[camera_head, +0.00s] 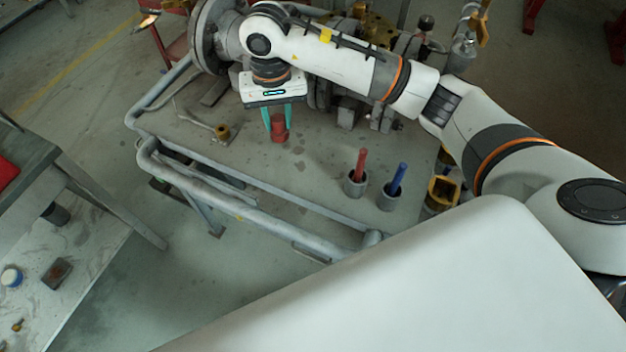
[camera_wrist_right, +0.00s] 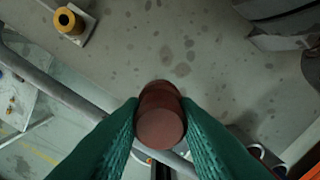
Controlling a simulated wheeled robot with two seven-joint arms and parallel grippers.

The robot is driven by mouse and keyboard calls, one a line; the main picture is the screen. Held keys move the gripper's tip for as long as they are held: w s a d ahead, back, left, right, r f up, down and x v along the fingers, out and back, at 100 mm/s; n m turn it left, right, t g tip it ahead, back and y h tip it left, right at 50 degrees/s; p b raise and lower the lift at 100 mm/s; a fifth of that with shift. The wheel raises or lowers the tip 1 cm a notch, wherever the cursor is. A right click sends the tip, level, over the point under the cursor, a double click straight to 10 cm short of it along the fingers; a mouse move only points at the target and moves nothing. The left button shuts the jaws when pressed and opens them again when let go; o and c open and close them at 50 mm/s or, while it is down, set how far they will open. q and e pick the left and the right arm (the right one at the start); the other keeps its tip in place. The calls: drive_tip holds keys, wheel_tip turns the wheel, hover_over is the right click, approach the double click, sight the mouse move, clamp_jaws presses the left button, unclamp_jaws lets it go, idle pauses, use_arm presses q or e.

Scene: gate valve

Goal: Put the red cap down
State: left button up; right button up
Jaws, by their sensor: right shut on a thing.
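The red cap (camera_head: 278,128) is between the teal fingers of my right gripper (camera_head: 277,117), over the grey metal table (camera_head: 300,165). In the right wrist view the cap (camera_wrist_right: 160,115) shows as a dark red cylinder, with the fingertips of the gripper (camera_wrist_right: 161,118) closed on its two sides. The gripper points down and the cap looks upright. It is at or very near the tabletop; I cannot tell whether it touches. My left gripper is not in view.
Two grey cups stand to the right on the table, one with a red handle (camera_head: 361,160) and one with a blue handle (camera_head: 398,178). A small brass piece (camera_head: 222,131) lies to the left. Valve machinery (camera_head: 215,38) stands behind. A pipe rail (camera_head: 245,225) runs along the front edge.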

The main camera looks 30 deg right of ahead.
sight(277, 131)
drive_tip(key=shift+w+a, duration=0.15)
drive_tip(key=shift+a, duration=0.15)
wheel_tip(277, 131, down, 4)
drive_tip(key=shift+w+d+f+p, duration=0.1)
drive_tip(key=shift+f+p, duration=0.1)
drive_tip(key=shift+p, duration=0.2)
drive_tip(key=shift+f, duration=0.6)
wheel_tip(277, 131, down, 3)
drive_tip(key=shift+f+p, duration=0.1)
drive_tip(key=shift+p, duration=0.2)
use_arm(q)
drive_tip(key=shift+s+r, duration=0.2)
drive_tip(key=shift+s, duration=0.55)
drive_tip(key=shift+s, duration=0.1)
use_arm(e)
drive_tip(key=shift+f, duration=0.1)
drive_tip(key=shift+f, duration=0.1)
drive_tip(key=o, duration=1)
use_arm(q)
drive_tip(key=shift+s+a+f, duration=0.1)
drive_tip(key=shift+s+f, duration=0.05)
